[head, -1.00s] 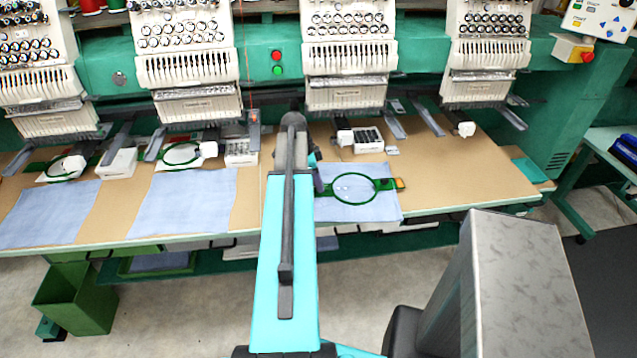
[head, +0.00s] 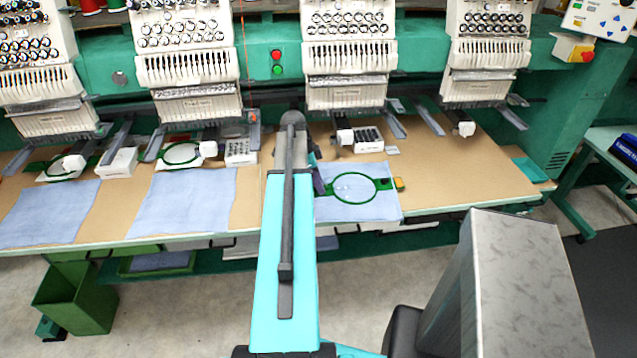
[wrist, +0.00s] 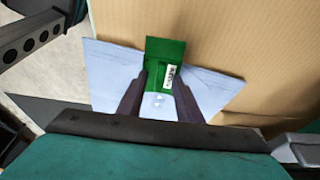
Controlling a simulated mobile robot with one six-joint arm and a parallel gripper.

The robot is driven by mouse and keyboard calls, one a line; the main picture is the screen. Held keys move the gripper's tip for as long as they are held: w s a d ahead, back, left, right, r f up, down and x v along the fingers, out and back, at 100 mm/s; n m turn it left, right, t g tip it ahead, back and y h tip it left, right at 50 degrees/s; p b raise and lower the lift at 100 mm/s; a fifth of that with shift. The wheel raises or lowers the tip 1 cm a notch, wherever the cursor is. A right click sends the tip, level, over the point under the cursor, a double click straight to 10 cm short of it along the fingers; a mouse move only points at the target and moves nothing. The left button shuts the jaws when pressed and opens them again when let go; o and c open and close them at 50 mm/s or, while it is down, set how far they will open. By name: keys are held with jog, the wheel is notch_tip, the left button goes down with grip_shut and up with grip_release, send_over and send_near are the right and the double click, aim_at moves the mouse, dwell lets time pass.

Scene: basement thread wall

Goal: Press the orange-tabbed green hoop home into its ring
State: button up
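The green hoop (head: 355,202) lies over a light blue cloth at the table's front edge. My gripper is at the hoop's left side in the head view, mostly hidden behind my arm. In the wrist view, the dark fingers of my gripper (wrist: 162,85) stand along both sides of a green part with a white barcode label (wrist: 169,76), with no clear gap. Most of the ring is hidden there. How deep the hoop is seated is too small to tell.
The blue cloth (head: 335,212) lies under the hoop. Embroidery heads (head: 345,60) hang behind it. A white box (head: 365,138) stands just behind the cloth. Other hooped cloths (head: 185,205) lie to the left. Bare tan tabletop (head: 450,175) is clear to the right.

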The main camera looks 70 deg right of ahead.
jog(key=b+v, duration=0.3)
jog(key=v, duration=1)
jog(key=shift+w+r, duration=0.15)
jog(key=shift+r, duration=0.05)
dwell(0.5)
